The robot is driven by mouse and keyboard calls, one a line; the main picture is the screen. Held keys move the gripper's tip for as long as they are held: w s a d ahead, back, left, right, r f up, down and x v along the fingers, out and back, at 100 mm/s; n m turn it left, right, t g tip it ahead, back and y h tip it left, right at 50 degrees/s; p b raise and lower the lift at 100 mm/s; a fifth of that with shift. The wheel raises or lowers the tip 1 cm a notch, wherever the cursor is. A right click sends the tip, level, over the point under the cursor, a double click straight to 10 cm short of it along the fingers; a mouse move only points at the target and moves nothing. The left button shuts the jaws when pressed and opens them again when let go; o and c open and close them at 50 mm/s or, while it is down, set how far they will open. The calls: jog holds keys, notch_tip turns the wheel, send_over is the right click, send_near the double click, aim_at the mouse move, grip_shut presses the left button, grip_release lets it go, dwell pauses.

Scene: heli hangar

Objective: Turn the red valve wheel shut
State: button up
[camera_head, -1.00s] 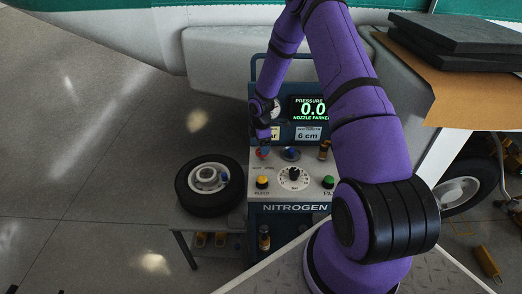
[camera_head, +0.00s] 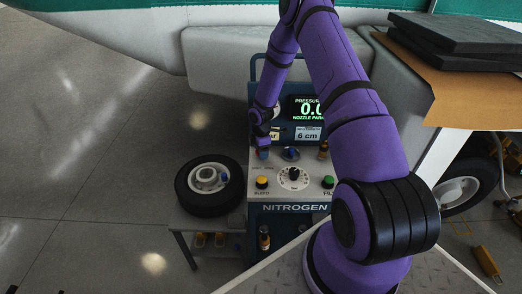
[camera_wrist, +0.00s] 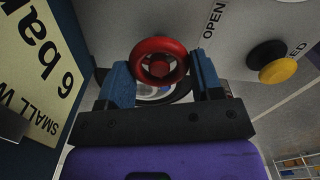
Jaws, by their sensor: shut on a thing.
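The red valve wheel (camera_wrist: 160,61) shows in the wrist view on the light grey panel (camera_wrist: 257,22), near the printed word OPEN. My gripper (camera_wrist: 162,80) has one blue finger on each side of the wheel and is shut on its rim. In the head view my gripper (camera_head: 262,153) reaches down to the upper left of the nitrogen cart's panel (camera_head: 274,183). There the wheel is hidden behind my gripper.
A yellow button (camera_head: 262,182), a black dial (camera_head: 294,174) and a green button (camera_head: 328,182) sit just below on the panel. The display (camera_head: 310,107) stands behind. A black-tyred wheel (camera_head: 208,204) lies on a low stand to the left.

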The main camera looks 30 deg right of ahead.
jog(key=shift+m, duration=0.3)
jog(key=m, duration=0.3)
jog(key=shift+w+m, duration=0.1)
jog(key=shift+m, duration=0.2)
jog(key=m, duration=0.4)
jog(key=shift+m, duration=0.3)
jog(key=m, duration=0.4)
jog(key=shift+w+d+m, duration=0.1)
jog(key=shift+d+m, duration=0.05)
jog(key=shift+m, duration=0.15)
jog(key=shift+d+m, duration=0.1)
jog(key=shift+m, duration=2.1)
jog(key=o, duration=0.9)
jog(key=shift+o, duration=0.2)
